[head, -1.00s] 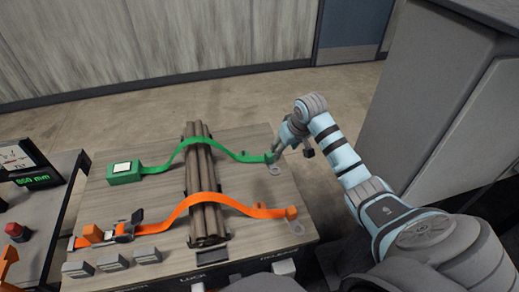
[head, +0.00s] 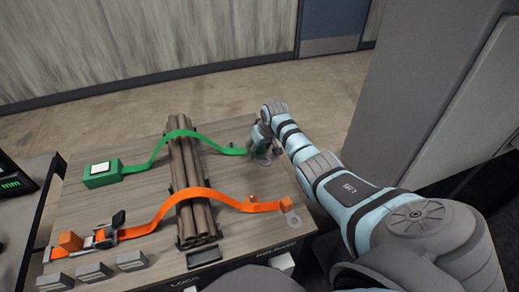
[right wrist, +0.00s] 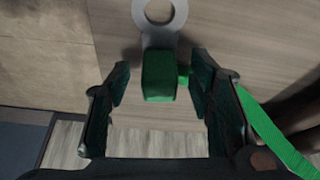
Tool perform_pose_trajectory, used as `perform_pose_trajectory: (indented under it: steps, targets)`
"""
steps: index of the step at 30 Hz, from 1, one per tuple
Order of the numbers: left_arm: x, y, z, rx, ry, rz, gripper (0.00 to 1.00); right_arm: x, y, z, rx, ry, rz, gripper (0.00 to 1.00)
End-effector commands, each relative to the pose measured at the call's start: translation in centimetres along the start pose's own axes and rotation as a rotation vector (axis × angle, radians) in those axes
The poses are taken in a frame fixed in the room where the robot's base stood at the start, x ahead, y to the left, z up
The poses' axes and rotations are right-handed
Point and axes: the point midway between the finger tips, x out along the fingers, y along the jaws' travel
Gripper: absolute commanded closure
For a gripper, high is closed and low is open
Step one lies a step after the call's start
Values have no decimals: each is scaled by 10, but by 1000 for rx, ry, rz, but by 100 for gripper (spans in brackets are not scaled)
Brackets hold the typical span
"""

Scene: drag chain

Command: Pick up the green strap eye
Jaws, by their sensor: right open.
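The green strap eye (right wrist: 158,75) shows in the right wrist view as a green block with a grey metal ring (right wrist: 160,27) at its top. Its green strap (right wrist: 268,130) runs off to the right. In the head view the green strap (head: 158,146) arches over the bundle of brown rods and ends at my right gripper (head: 260,147), which partly hides the eye. My right gripper (right wrist: 160,79) is open, with one finger on each side of the green block and gaps between. My left gripper is out of view.
The brown rods (head: 195,200) lie bundled mid-table. A green box (head: 102,175) sits at the strap's left end. An orange strap (head: 150,219) with its own eye (head: 287,205) crosses nearer the front. Several grey blocks (head: 93,271) line the front left edge.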

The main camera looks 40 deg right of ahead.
Motion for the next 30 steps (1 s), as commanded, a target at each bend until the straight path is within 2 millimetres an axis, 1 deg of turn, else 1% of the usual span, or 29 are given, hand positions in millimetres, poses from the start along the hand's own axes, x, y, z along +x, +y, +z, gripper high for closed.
perform_pose_trajectory:
  steps: [4, 5, 12, 13, 14, 20, 23, 26, 29, 30]
  targets:
    - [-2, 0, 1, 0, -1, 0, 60, -2, 0, -1, 0, 1, 0, 52]
    - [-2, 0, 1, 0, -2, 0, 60, -2, 0, -1, 0, 1, 0, 55]
    - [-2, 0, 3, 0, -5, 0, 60, -2, 0, -1, 0, 1, 0, 93]
    - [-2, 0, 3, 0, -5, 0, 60, -2, 0, -1, 0, 1, 0, 98]
    - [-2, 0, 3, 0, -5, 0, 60, -3, 0, -1, 0, 1, 0, 100]
    - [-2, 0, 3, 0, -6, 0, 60, -3, 0, -1, 0, 1, 0, 100]
    - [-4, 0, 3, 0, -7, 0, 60, -6, 0, -3, 1, 2, 0, 100]
    - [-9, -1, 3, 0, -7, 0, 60, -16, 0, -8, 1, 3, 0, 100]
    - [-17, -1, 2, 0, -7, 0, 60, -36, 1, -16, -1, 5, 1, 100]
    - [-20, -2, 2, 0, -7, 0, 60, -47, 1, -21, -1, 6, 1, 100]
